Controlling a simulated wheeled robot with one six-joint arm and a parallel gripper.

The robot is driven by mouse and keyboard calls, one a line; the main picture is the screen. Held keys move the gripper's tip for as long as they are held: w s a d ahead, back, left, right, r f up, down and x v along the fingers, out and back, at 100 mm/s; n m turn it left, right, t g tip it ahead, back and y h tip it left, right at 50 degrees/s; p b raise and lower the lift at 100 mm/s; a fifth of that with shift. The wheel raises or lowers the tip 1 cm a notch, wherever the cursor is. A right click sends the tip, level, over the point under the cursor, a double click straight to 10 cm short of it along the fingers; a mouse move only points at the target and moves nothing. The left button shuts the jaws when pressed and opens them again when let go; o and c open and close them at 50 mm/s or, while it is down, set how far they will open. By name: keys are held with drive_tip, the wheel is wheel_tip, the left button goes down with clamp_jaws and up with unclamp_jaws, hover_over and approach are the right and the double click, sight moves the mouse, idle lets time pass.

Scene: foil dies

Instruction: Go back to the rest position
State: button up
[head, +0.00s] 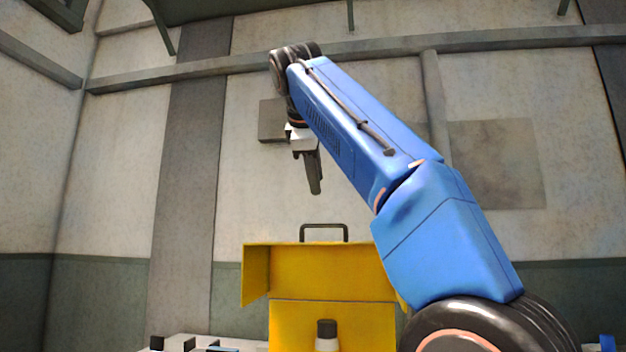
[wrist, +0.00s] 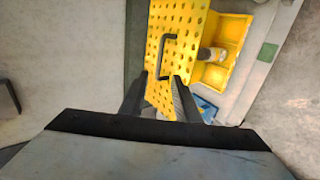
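My gripper (head: 314,176) hangs from the end of my blue arm, fingers pointing down, in the upper middle of the head view. It is above the yellow box (head: 275,256) and apart from it. In the wrist view, the two dark fingers of my gripper (wrist: 160,92) stand apart with nothing between them. Beyond them shows a yellow perforated panel (wrist: 187,22) with a dark handle (wrist: 163,54). The same handle (head: 323,227) stands on top of the box in the head view.
A white bottle with a dark cap (head: 327,331) stands at the yellow box's open front. Small dark blocks (head: 189,343) sit on a pale surface at the lower left. A blue item (wrist: 205,108) is partly hidden in the wrist view. The air around my gripper is clear.

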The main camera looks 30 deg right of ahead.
drive_tip(key=shift+f, duration=0.1)
drive_tip(key=s+a+f+m+g+y, duration=0.1)
drive_tip(key=s+f, duration=0.7)
drive_tip(key=f, duration=1.4)
drive_tip(key=s+a+f+m+g+y, duration=0.1)
drive_tip(key=s+f+m, duration=0.5)
drive_tip(key=f, duration=1.6)
drive_tip(key=s+a+f+m+g+y, duration=0.1)
drive_tip(key=s+a+f+m+y, duration=0.2)
drive_tip(key=s+f, duration=0.6)
wheel_tip(320, 180, down, 14)
drive_tip(key=shift+s+r+g+y, duration=0.2)
drive_tip(key=shift+s+g+y, duration=0.1)
drive_tip(key=shift+y, duration=0.5)
